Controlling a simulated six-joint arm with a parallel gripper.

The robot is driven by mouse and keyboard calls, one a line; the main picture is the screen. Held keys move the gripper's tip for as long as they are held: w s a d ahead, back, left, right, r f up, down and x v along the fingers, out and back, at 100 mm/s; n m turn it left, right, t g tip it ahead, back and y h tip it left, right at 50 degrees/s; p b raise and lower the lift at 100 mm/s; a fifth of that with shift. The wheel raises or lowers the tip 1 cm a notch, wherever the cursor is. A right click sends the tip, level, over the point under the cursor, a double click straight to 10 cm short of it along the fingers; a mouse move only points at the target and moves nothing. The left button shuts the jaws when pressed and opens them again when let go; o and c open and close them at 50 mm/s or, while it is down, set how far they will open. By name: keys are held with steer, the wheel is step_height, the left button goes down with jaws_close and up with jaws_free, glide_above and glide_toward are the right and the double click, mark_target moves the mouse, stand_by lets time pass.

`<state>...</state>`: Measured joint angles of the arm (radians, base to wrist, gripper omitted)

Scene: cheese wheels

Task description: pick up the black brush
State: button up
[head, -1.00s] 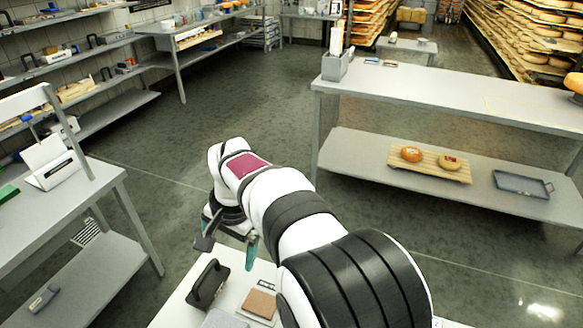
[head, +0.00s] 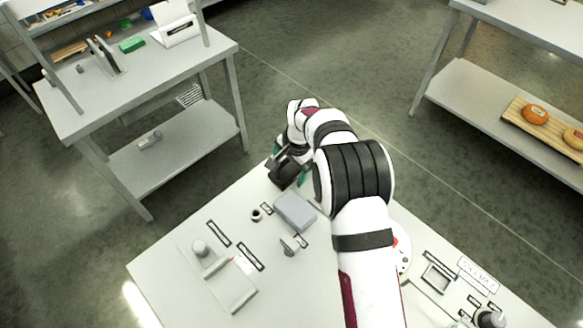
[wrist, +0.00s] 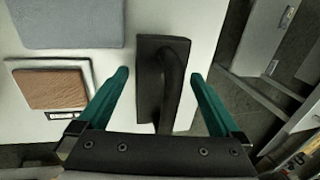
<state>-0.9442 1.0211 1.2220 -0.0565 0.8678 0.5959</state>
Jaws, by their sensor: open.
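The black brush (wrist: 149,78) lies at the edge of the white table, its arched handle facing up in the wrist view. In the head view the brush (head: 281,179) is a dark shape at the table's far corner, partly hidden by my gripper. My gripper (wrist: 160,75) is open. Its two teal fingers stand on either side of the brush, with gaps showing between each finger and the handle. In the head view my gripper (head: 293,172) is low over that corner, mostly hidden by my wrist.
A grey block (head: 295,211) lies close to the brush. A brown block on a pale base (wrist: 52,88) is at the left in the wrist view. Smaller pieces and marked outlines lie across the white table (head: 165,262). A grey shelf table (head: 150,85) stands to the left.

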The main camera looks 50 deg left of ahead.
steer(key=c, duration=1.5)
steer(key=shift+r, duration=0.15)
steer(key=shift+r, duration=0.35)
step_height(320, 180, up, 3)
steer(key=shift+f, duration=0.1)
steer(key=w+d+r, duration=0.1)
steer(key=d+r, duration=0.1)
steer(key=d, duration=0.1)
steer(key=w+d+r, duration=0.2)
steer(key=d+r, duration=0.1)
steer(key=d, duration=0.1)
steer(key=w+d+r, duration=0.2)
steer(key=d, duration=0.1)
steer(key=shift+d+r, duration=0.15)
steer(key=shift+d, duration=0.15)
